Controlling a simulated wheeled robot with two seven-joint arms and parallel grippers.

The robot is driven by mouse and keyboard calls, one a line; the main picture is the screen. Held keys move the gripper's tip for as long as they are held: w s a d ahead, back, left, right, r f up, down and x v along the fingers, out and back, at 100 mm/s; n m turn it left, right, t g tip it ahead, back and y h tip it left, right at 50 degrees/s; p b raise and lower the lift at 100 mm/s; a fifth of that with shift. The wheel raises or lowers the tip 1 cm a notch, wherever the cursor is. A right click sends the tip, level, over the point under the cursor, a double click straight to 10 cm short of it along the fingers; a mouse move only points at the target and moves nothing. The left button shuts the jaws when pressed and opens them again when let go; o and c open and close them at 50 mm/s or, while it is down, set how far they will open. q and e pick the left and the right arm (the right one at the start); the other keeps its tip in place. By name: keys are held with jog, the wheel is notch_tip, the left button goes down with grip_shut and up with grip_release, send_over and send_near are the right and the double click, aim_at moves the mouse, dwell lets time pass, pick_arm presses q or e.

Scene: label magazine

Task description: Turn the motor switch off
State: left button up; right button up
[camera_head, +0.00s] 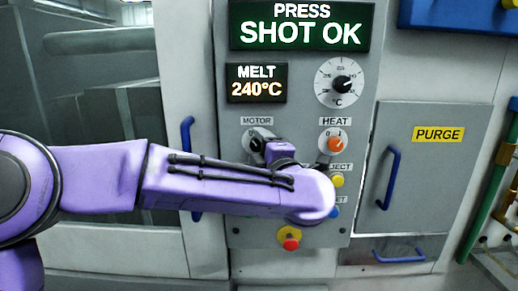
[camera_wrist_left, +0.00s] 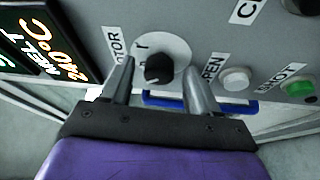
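The motor switch (camera_head: 257,142) is a black knob on a white round dial under the MOTOR label, on the grey control panel (camera_head: 240,212). In the left wrist view the black knob (camera_wrist_left: 158,68) shows between the two grey fingers of my left gripper (camera_wrist_left: 160,76). The fingers stand apart, one on each side, with visible gaps to the knob. In the head view my left gripper (camera_head: 268,151) is at the switch, mostly hidden by my purple arm. I cannot tell for sure which mark the knob points at. My right gripper is not in view.
The orange HEAT knob (camera_head: 337,144) is right of the motor switch. A yellow button (camera_head: 338,181) and a red button (camera_head: 291,244) are close to my arm. Blue handles (camera_head: 388,178) stick out from the doors. A display (camera_head: 301,25) reads SHOT OK.

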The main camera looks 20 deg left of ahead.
pick_arm(q)
jog(key=b+v, duration=0.3)
jog(key=v, duration=0.7)
jog(key=shift+s+d, duration=0.15)
jog(key=shift+s, duration=0.05)
